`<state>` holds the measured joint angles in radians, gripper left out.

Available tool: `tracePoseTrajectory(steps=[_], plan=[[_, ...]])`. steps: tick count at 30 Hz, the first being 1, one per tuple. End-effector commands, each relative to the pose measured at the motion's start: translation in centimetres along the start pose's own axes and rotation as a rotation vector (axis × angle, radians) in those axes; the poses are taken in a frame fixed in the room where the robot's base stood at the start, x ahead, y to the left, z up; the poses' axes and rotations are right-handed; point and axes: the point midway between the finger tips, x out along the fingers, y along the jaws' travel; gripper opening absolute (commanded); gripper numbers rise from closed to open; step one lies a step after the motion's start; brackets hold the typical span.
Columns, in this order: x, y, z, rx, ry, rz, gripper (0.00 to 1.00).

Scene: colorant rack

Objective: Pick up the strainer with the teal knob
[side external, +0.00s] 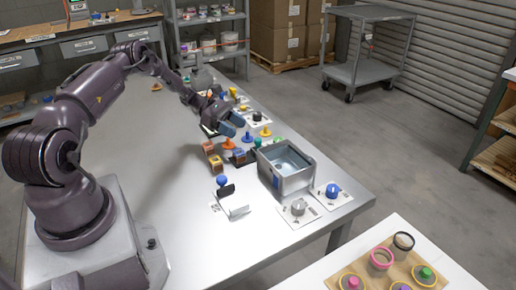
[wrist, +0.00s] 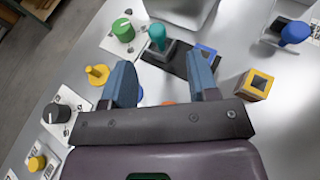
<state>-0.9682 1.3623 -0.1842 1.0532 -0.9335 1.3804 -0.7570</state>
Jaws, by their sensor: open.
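A teal knob (wrist: 157,38) stands on a dark flat base (wrist: 182,62) beyond my fingers in the wrist view. In the side view the teal knob (side external: 247,138) shows small, close to the metal bin, with a dark piece (side external: 239,158) by it. Whether the dark base is the strainer's own body is unclear. My gripper (wrist: 162,85) is open and empty, its two blue fingers pointing towards the dark base. In the side view my gripper (side external: 232,123) hangs above the table, short of the teal knob.
An open metal bin (side external: 278,180) stands just beyond the teal knob. A green knob (wrist: 123,30) is left of it, and a yellow hollow block (wrist: 257,84) lies right. A yellow knobbed piece (wrist: 97,74) and blue knob (wrist: 295,33) stand farther out.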

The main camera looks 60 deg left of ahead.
Motion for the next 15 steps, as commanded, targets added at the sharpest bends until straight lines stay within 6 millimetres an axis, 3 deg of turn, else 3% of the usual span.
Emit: tracePoseTrajectory(steps=[3,15], plan=[[2.1,0.0,0.0,0.001,0.0,-0.002,0.54],[5.4,0.2,0.1,0.002,0.0,-0.003,0.54]])
